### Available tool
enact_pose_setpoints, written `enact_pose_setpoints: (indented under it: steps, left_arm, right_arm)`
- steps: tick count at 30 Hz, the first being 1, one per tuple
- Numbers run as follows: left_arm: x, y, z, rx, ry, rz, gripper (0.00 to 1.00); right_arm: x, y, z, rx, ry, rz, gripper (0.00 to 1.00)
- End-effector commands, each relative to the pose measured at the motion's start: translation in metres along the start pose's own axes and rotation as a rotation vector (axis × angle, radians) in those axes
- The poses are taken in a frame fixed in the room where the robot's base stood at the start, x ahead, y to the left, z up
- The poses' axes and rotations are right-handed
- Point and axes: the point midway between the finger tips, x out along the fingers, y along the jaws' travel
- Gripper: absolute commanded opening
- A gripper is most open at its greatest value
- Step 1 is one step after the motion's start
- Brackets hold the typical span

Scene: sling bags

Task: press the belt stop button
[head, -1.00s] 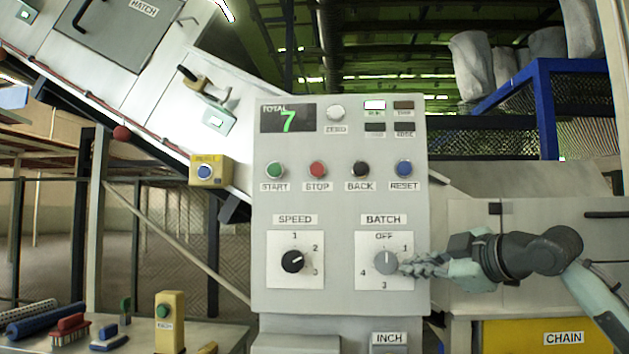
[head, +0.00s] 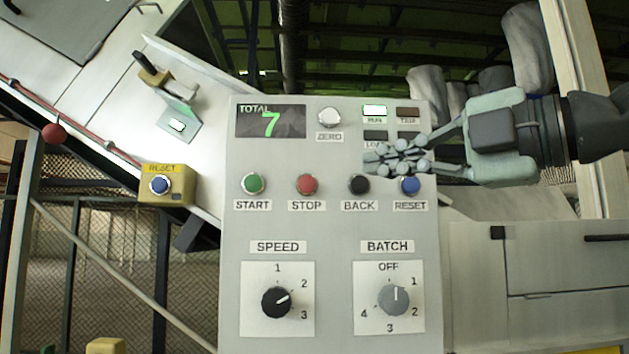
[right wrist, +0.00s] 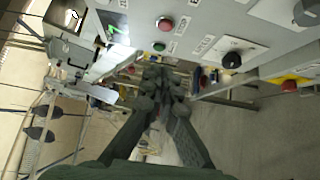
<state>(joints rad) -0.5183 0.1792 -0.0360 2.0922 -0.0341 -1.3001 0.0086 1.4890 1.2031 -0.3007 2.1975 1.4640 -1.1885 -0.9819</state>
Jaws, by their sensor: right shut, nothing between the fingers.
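The red STOP button (head: 307,185) is on the grey control panel (head: 335,225), between the green START button (head: 253,183) and the black BACK button (head: 359,185). The red button also shows in the right wrist view (right wrist: 164,25). My right gripper (head: 372,158) is shut and empty in front of the panel, above the BACK and RESET buttons and to the right of STOP. It covers part of the lower indicator lamps. In the right wrist view its closed fingers (right wrist: 152,85) point below the row of buttons. My left gripper is not in view.
The blue RESET button (head: 410,186) is just under my right gripper. The white ZERO button (head: 329,117) is above. SPEED (head: 277,301) and BATCH (head: 393,298) knobs are below. A yellow box with another blue reset button (head: 159,185) is on the left.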

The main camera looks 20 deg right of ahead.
Motion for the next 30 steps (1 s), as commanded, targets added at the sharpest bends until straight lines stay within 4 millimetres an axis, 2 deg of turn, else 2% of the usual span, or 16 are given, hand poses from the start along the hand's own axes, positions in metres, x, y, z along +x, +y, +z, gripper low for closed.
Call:
enact_pose_setpoints:
  steps: [5,8,11,21,24,30]
  left_arm:
    - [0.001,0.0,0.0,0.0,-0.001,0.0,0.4]
    - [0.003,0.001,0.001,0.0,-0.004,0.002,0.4]
    - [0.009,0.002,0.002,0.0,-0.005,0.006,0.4]
    - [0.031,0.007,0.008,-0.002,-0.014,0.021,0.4]
    - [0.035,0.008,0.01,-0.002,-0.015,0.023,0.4]
    - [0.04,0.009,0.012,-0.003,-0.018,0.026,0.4]
  right_arm:
    - [0.003,0.0,0.0,0.002,0.001,0.0,0.0]
    - [0.012,0.001,0.0,0.003,0.003,0.0,0.0]
    - [0.029,0.001,-0.001,0.003,0.004,-0.001,0.0]
    - [0.101,0.002,-0.001,0.004,0.002,0.0,0.0]
    - [0.113,0.001,0.013,0.006,-0.002,-0.002,0.0]
    - [0.126,0.001,0.026,0.004,-0.001,0.0,0.0]
